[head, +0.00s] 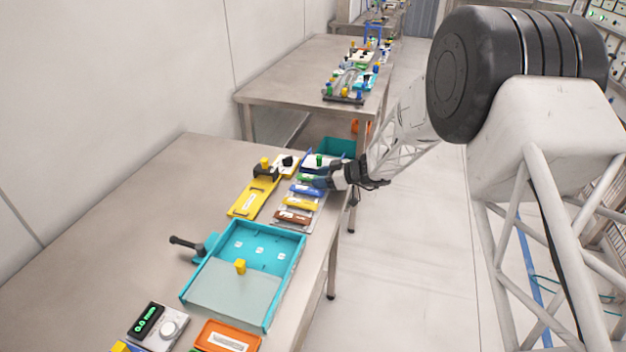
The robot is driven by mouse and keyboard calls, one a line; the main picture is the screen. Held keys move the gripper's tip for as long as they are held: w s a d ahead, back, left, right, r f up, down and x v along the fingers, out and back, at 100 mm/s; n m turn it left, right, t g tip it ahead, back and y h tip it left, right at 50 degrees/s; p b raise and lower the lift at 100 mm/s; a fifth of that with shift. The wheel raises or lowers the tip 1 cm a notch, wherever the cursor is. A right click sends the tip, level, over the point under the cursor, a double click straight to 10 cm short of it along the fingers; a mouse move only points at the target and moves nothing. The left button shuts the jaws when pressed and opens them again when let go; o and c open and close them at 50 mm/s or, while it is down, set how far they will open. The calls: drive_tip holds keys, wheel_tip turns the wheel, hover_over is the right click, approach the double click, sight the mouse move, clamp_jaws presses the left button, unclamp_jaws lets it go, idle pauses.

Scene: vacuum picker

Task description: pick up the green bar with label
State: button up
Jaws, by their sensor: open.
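The green bar (305,178) lies at the far end of a row of coloured bars on a grey tray on the near table. Only a small part of it shows, and I cannot read a label on it. My gripper (319,182) reaches in from the right, at the far right edge of the table. Its tip is right beside or over the green bar; I cannot tell if they touch. My gripper is open, though its fingers are small and partly hidden here.
A blue bar (306,190), a yellow bar (301,204) and a brown bar (292,217) lie nearer in the row. A teal tray (190,290) with a yellow knob (240,267) stands in front. A yellow plate (247,203) lies left. The table's left side is clear.

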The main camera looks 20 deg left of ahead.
drive_tip(key=c, duration=0.7)
drive_tip(key=shift+r, duration=0.15)
drive_tip(key=shift+r, duration=1.45)
drive_tip(key=shift+s+d+r, duration=0.1)
drive_tip(key=shift+s+r, duration=0.1)
drive_tip(key=shift+r, duration=0.05)
drive_tip(key=s+d, duration=0.2)
drive_tip(key=s, duration=0.2)
drive_tip(key=s+d+r, duration=0.1)
drive_tip(key=s+d, duration=0.2)
drive_tip(key=s, duration=0.2)
drive_tip(key=s+d, duration=0.2)
drive_tip(key=s, duration=0.2)
drive_tip(key=shift+s+d+r, duration=0.15)
drive_tip(key=shift+s+d, duration=0.05)
drive_tip(key=shift+s, duration=0.1)
